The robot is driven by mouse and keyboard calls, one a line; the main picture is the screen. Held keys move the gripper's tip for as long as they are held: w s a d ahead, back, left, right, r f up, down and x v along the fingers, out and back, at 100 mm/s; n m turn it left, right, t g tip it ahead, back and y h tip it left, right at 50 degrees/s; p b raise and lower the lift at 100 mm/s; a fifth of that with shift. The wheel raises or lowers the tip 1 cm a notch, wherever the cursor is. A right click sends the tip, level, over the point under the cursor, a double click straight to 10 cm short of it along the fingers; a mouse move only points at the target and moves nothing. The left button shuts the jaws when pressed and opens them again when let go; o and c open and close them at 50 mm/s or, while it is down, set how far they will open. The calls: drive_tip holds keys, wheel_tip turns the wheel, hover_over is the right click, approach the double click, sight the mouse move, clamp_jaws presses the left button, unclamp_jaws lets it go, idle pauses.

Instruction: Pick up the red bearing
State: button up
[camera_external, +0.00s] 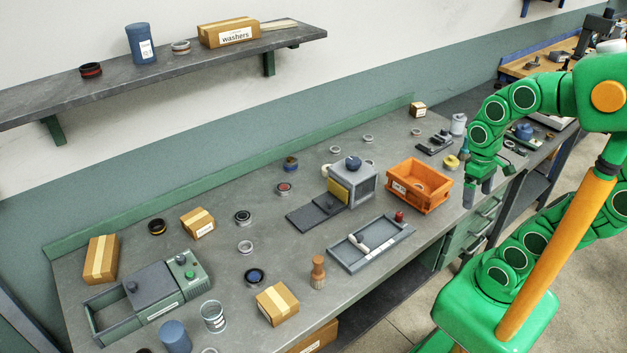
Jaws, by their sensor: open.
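A dark ring with a red centre (284,188) lies flat on the grey workbench (300,235), left of a grey box-shaped machine. A black ring with a red band (91,70) lies on the wall shelf at the upper left. A small red cylinder (399,216) stands at the right end of a grey tray. I cannot tell for certain which of these is the red bearing. My gripper (478,191) is open and empty, with its fingers pointing down by the bench's front edge, right of the orange crate and apart from all three red things.
The orange crate (418,198) stands between my gripper and the dark ring with the red centre. The grey machine (352,185), grey tray (345,261) and wooden peg (318,272) also stand on the bench. Cardboard boxes (278,303) and several rings are scattered around; bare patches lie between them.

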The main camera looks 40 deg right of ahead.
drive_tip(key=w+a+r+m+y, duration=0.25)
drive_tip(key=w+a, duration=0.25)
drive_tip(key=w, duration=0.5)
drive_tip(key=w+a+r+m+y, duration=0.25)
drive_tip(key=w+a+r, duration=0.2)
drive_tip(key=w, duration=0.55)
drive_tip(key=w+a+r+m+y, duration=0.25)
drive_tip(key=w+a, duration=0.25)
drive_tip(key=w, duration=0.5)
drive_tip(key=w+a+f+m+y, duration=0.1)
drive_tip(key=w+m, duration=0.1)
drive_tip(key=w, duration=0.6)
drive_tip(key=w+a+m+y, duration=0.1)
drive_tip(key=w+m+y, duration=0.15)
drive_tip(key=w, duration=0.45)
drive_tip(key=w+d+f+m+y, duration=0.1)
drive_tip(key=w+f+m, duration=0.15)
drive_tip(key=w, duration=0.45)
drive_tip(key=w+f+m+y, duration=0.1)
drive_tip(key=w+f+m, duration=0.15)
drive_tip(key=w, duration=0.45)
approach(285, 186)
drive_tip(key=shift+x, duration=4.55)
drive_tip(key=shift+y, duration=0.3)
drive_tip(key=c, duration=1.3)
